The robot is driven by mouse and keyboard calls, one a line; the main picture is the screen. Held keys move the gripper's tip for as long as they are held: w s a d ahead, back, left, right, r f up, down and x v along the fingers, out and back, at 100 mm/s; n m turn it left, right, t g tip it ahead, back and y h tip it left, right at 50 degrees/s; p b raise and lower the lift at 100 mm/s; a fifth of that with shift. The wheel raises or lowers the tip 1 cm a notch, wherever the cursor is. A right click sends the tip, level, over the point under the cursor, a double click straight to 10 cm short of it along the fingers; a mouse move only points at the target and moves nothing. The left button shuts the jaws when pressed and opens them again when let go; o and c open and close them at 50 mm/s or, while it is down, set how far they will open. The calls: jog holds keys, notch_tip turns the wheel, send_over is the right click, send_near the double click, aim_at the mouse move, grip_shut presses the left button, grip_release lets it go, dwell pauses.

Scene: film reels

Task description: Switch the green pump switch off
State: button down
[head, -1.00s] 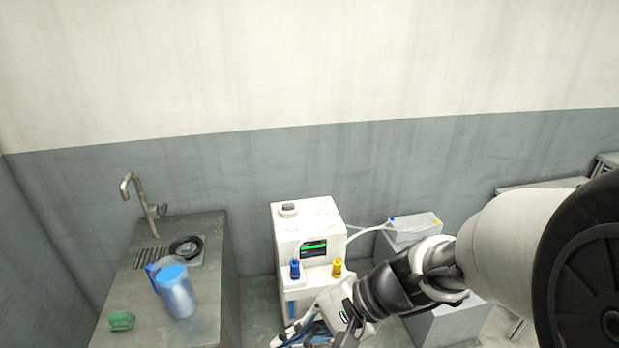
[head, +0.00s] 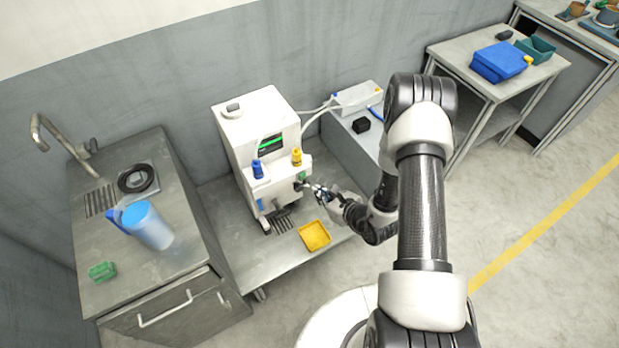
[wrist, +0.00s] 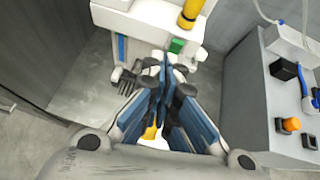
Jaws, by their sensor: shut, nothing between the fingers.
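A white machine (head: 240,140) stands on a low grey cart, with a dark screen, a blue knob and a yellow knob on its front. A small green part (head: 302,175), which looks like the pump switch, is at the right of its front, below the yellow knob. It also shows in the wrist view (wrist: 177,45), partly hidden by my fingers. My gripper (head: 314,188) is shut and empty, its tips close to the green part. In the wrist view the fingertips (wrist: 165,62) are together just below it; I cannot tell whether they touch.
A yellow tray (head: 315,236) lies on the cart below my gripper. At right, a grey block (head: 345,141) carries a white box and a small black box. A sink counter (head: 110,235) with a blue-lidded jug (head: 148,226) stands at left. Open floor lies at right.

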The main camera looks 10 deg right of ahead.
jog(key=shift+m+h, duration=0.9)
jog(key=f, duration=0.1)
jog(key=s+d+f, duration=0.1)
jog(key=d+f, duration=0.1)
jog(key=shift+s+d+f, duration=0.2)
jog(key=shift+s+f, duration=0.05)
jog(key=shift+f, duration=0.15)
jog(key=b, duration=0.4)
send_near(303, 177)
jog(key=w+f, duration=0.4)
jog(key=f, duration=0.1)
jog(key=shift+a, duration=0.45)
